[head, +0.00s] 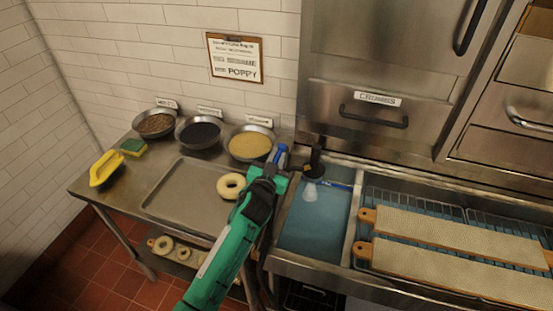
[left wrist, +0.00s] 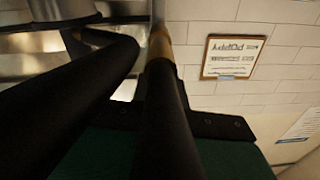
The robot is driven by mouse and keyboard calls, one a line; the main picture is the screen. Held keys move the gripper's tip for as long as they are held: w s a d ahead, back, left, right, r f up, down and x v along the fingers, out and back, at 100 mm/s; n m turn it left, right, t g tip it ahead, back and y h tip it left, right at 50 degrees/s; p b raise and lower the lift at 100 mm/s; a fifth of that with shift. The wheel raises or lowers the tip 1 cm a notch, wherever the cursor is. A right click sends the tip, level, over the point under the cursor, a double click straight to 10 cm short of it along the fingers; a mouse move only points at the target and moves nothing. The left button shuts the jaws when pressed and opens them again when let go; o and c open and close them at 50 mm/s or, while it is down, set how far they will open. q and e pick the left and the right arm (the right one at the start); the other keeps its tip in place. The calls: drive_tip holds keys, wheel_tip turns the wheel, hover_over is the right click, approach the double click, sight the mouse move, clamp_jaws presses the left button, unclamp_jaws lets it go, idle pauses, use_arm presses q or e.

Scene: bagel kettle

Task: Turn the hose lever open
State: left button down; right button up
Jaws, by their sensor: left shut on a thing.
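My left gripper (head: 273,171), on a green and black arm, is at the right end of the steel table by the sink edge. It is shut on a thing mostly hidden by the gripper. A blue piece (head: 282,149), which looks like the hose lever, shows at its fingertips. In the left wrist view the black fingers (left wrist: 150,100) fill the middle, and a brass fitting (left wrist: 160,46) on a grey rod shows just beyond them. How far the lever is turned cannot be told. My right gripper is not in view.
A blue-bottomed sink (head: 315,225) is right of the gripper, with a black nozzle (head: 315,160) over it. Bagel boards (head: 450,233) lie farther right. A tray (head: 185,190) with a bagel (head: 231,187) is at left, below bowls of toppings (head: 200,133).

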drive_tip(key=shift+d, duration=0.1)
use_arm(q)
drive_tip(key=c, duration=1.4)
unclamp_jaws()
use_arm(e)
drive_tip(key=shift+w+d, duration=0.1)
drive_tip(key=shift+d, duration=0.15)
